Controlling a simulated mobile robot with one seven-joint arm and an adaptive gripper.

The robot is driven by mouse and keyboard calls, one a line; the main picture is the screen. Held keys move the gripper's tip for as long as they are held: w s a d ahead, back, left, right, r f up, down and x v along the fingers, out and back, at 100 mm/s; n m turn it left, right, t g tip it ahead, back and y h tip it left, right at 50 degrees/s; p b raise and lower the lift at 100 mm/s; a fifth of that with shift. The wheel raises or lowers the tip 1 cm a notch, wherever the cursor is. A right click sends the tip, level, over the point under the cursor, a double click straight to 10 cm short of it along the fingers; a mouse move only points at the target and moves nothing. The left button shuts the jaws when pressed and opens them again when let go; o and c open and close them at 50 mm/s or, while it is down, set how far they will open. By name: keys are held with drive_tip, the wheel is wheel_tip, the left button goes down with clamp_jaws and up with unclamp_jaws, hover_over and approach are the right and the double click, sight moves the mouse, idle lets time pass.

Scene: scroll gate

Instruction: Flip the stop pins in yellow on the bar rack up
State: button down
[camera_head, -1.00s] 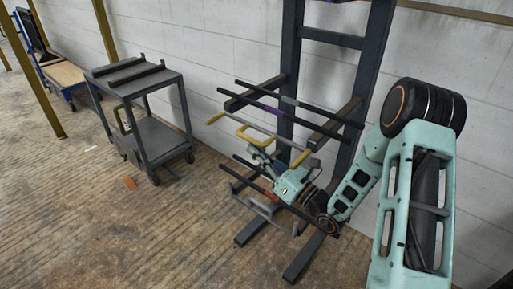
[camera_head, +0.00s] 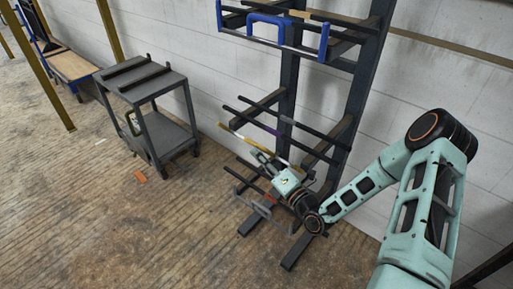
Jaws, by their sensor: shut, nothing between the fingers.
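The bar rack (camera_head: 288,95) is a dark upright frame with arms that carry long bars. The yellow stop pins (camera_head: 237,135) show as a thin yellow piece along the front of the middle level, at the arm ends. Its right part is partly hidden by my gripper. My gripper (camera_head: 259,157) is shut and empty, close under and in front of the yellow piece. I cannot tell whether it touches it. Dark bars (camera_head: 262,127), one with a purple section, lie on the middle arms behind it.
A blue stop piece (camera_head: 272,28) is at the rack's upper level. A grey piece (camera_head: 262,208) is at the lower level, below my gripper. A grey cart (camera_head: 150,88) stands to the left. The floor in front is clear, with a small orange object (camera_head: 140,176).

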drive_tip(key=m+p, duration=0.1)
drive_tip(key=r+m+p, duration=0.1)
drive_tip(key=p, duration=0.1)
drive_tip(key=w+d+r+m+p, duration=0.1)
drive_tip(key=shift+r+m+g+h+p, duration=0.25)
drive_tip(key=shift+m+g+h+p, duration=0.05)
drive_tip(key=shift+m+p, duration=0.1)
drive_tip(key=shift+w+d+r+m+g+h+p, duration=0.1)
drive_tip(key=shift+w+d+m+g+h+p, duration=0.15)
drive_tip(key=shift+m+p, duration=0.35)
drive_tip(key=shift+w+d+r+m+g+h+p, duration=0.1)
drive_tip(key=shift+w+m+p, duration=0.2)
drive_tip(key=shift+m+p, duration=0.25)
drive_tip(key=shift+w+d, duration=0.1)
drive_tip(key=shift+w, duration=0.05)
drive_tip(key=shift+w+d+p, duration=0.1)
drive_tip(key=shift+p, duration=0.25)
